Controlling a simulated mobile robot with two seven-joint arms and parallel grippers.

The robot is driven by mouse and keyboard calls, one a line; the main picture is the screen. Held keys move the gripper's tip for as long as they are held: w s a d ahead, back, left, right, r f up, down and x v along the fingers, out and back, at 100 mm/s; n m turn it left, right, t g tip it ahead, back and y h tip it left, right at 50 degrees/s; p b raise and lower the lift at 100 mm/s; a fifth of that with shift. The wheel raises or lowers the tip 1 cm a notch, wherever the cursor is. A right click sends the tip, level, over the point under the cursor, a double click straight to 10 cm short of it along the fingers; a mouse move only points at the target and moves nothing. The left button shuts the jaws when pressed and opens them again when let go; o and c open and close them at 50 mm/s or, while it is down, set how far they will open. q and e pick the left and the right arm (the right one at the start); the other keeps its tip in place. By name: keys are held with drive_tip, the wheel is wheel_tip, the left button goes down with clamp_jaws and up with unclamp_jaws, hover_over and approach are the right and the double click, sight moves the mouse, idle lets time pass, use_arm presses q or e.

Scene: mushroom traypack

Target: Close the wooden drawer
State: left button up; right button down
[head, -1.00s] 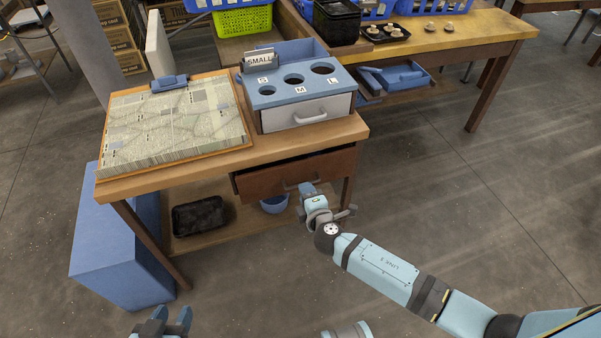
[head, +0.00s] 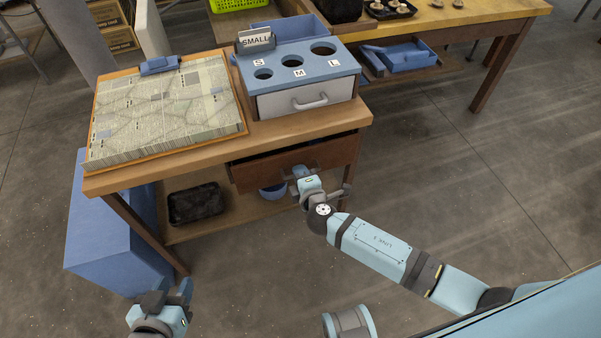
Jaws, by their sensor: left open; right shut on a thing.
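The wooden drawer (head: 335,156) sits under the wooden table's front edge. Its brown front stands out from the table, and a dark opening shows above it, so it is partly open. My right gripper (head: 301,173) is shut at the middle of the drawer front, on the drawer handle, which is mostly hidden by the fingers. My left gripper (head: 169,293) is open and empty at the lower left, well in front of the table and apart from everything.
On the wooden table (head: 200,147) are a patterned board (head: 165,105) and a blue-topped sorting box (head: 300,72) with a white drawer. Below are a black tray (head: 196,204) and a blue bowl (head: 272,191). A blue block (head: 115,250) stands at the left. Floor on the right is clear.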

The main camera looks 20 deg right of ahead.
sight(297, 164)
drive_tip(key=shift+r+b+x, duration=0.2)
drive_tip(key=shift+b+x, duration=0.1)
drive_tip(key=shift+x, duration=0.75)
drive_tip(key=shift+r+b+x, duration=0.25)
drive_tip(key=shift+x, duration=0.75)
drive_tip(key=shift+w+d+r, duration=0.1)
drive_tip(key=shift+w, duration=0.15)
drive_tip(key=c, duration=1.3)
unclamp_jaws()
drive_tip(key=shift+o, duration=0.2)
